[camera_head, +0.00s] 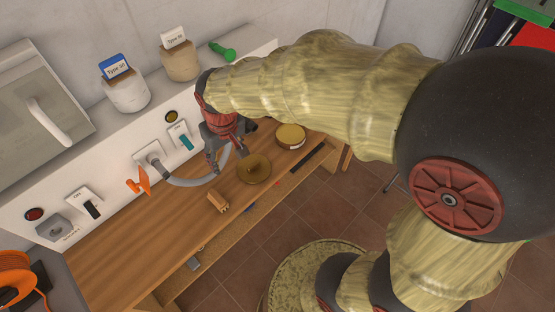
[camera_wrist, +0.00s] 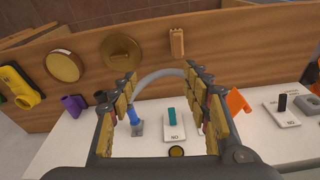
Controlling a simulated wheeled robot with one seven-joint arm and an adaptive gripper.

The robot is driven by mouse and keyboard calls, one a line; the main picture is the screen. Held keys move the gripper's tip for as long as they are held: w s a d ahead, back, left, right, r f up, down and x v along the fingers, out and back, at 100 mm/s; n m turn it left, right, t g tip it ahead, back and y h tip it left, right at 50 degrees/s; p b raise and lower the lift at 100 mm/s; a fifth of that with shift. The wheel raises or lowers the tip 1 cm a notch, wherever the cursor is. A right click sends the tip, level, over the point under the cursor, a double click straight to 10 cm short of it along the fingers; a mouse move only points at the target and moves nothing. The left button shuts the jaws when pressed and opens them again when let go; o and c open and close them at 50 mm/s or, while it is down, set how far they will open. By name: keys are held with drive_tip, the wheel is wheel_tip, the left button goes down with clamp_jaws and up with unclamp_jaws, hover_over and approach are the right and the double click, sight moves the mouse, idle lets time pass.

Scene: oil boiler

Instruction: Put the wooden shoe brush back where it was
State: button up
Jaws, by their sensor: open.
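The wooden shoe brush (camera_head: 217,201) appears to be the small light-brown wooden piece on the wooden bench (camera_head: 150,250), near its front edge. It also shows at the top of the wrist view (camera_wrist: 177,42), beyond my fingertips and a little to the right. My gripper (camera_head: 227,163) is over the back of the bench, close to the white panel, behind the brown round dish. In the wrist view its fingers (camera_wrist: 162,82) are spread with nothing held between them. The brush is apart from the gripper.
A brown round dish (camera_head: 254,168) and a round tin (camera_head: 290,137) stand right of the brush. A grey hose (camera_head: 190,181) curves from the white panel (camera_head: 120,170) near my gripper. The panel carries switches and an orange handle (camera_head: 140,182). Jars stand above. The bench's left part is clear.

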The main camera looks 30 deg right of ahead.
drive_tip(key=s+d+r+m+t, duration=0.1)
drive_tip(key=s+d+r, duration=0.3)
drive_tip(key=s+r, duration=0.2)
drive_tip(key=s+d+r+m+t, duration=0.1)
drive_tip(key=s+d+r+t, duration=0.1)
drive_tip(key=s+r, duration=0.3)
drive_tip(key=s+d, duration=0.1)
drive_tip(key=s, duration=0.3)
drive_tip(key=shift+s+d+r, duration=0.15)
drive_tip(key=shift+d+r, duration=0.25)
drive_tip(key=shift+f, duration=0.1)
wheel_tip(320, 180, down, 10)
drive_tip(key=b, duration=1)
drive_tip(key=shift+f, duration=0.15)
